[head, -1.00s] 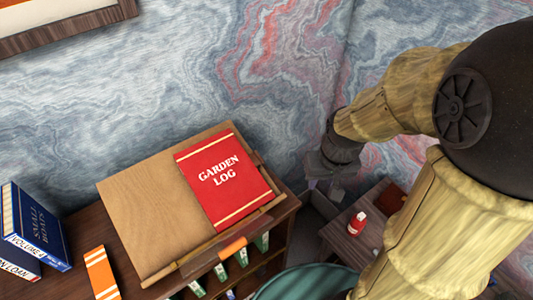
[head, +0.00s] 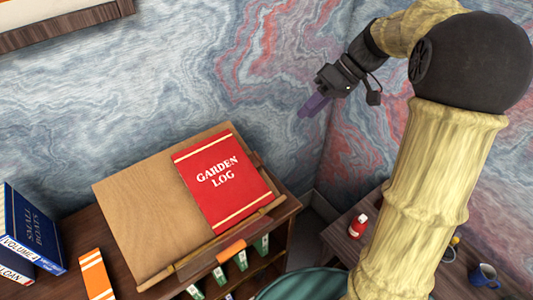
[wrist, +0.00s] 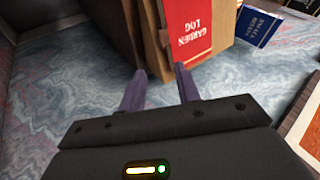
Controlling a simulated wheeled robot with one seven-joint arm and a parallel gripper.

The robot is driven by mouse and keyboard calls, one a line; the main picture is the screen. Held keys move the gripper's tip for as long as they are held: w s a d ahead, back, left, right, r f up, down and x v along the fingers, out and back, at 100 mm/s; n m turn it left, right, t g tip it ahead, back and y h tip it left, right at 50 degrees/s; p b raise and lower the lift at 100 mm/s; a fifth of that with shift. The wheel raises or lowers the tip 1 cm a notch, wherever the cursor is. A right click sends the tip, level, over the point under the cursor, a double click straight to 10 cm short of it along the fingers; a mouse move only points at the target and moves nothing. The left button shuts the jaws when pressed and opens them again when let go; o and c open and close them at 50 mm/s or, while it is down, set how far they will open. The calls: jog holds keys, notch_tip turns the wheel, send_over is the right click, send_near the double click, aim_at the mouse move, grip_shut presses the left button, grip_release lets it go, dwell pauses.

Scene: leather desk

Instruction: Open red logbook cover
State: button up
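The red logbook (head: 223,180), with "GARDEN LOG" on its closed cover, lies on the right half of a tilted wooden stand (head: 150,210) on the desk. A ledge bar runs along the stand's lower edge. My gripper (head: 312,105) is raised in the air to the upper right of the logbook, apart from it. In the wrist view, its two purple fingers (wrist: 160,85) are spread with nothing between them. The red cover (wrist: 188,28) shows beyond them, upside down and partly cut off by the top edge.
A lower side table at right holds a red bottle (head: 358,225) and a blue mug (head: 484,275). A picture frame (head: 60,22) hangs on the marbled wall behind.

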aim_at(261, 159)
jog(key=p+x, duration=0.4)
jog(key=x, duration=1.3)
jog(key=shift+s+a+f, duration=0.1)
jog(key=shift+f, duration=0.1)
grip_shut()
